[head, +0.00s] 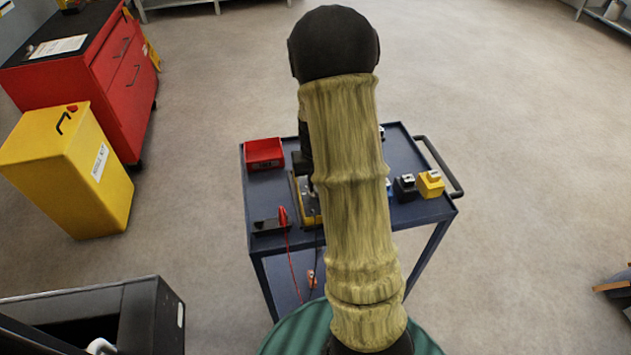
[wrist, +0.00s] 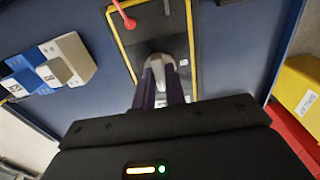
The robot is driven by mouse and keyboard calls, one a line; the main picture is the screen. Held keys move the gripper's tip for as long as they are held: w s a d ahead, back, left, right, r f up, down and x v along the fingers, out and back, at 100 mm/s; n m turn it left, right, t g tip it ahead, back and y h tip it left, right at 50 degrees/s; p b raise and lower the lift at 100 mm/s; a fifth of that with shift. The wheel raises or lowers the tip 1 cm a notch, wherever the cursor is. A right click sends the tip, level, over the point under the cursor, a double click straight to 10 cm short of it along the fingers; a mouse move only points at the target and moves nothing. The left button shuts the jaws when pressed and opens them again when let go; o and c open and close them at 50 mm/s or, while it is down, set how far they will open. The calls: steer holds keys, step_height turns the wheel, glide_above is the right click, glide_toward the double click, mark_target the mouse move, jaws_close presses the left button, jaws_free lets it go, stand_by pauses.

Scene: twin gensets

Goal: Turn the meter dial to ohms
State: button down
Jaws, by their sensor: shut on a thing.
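The meter (wrist: 124,42) is a dark flat instrument with a yellow rim, lying on the blue-grey cart top. Its dial (wrist: 158,60) is a light grey knob in the wrist view. My gripper (wrist: 162,74) is shut on the dial, its two dark fingers close together on either side of it. The fingers hide part of the knob, and I cannot read the dial's markings or its setting. In the head view only the yellow edge and part of the meter (head: 308,211) show; my arm hides the rest and the dial.
The cart (head: 256,192) also carries a red tray (head: 264,152), a black block (head: 404,188), and a yellow block (head: 431,184). A red plug and lead (head: 283,216) are at the meter's side. A yellow bin (head: 70,170) and red cabinet (head: 95,62) stand left. Open floor lies right.

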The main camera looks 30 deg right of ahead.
steer(key=c, duration=1.4)
jaws_free()
steer(key=shift+c, duration=0.2)
step_height(320, 180, up, 18)
steer(key=p, duration=0.1)
steer(key=shift+f, duration=0.25)
steer(key=s+a+n+t+p, duration=0.2)
steer(key=s+a+p, duration=0.6)
steer(key=s+a, duration=0.4)
steer(key=shift+s+a+r+n+t+p, duration=0.3)
steer(key=shift+a+r+n+p, duration=0.1)
steer(key=shift+a+n, duration=0.4)
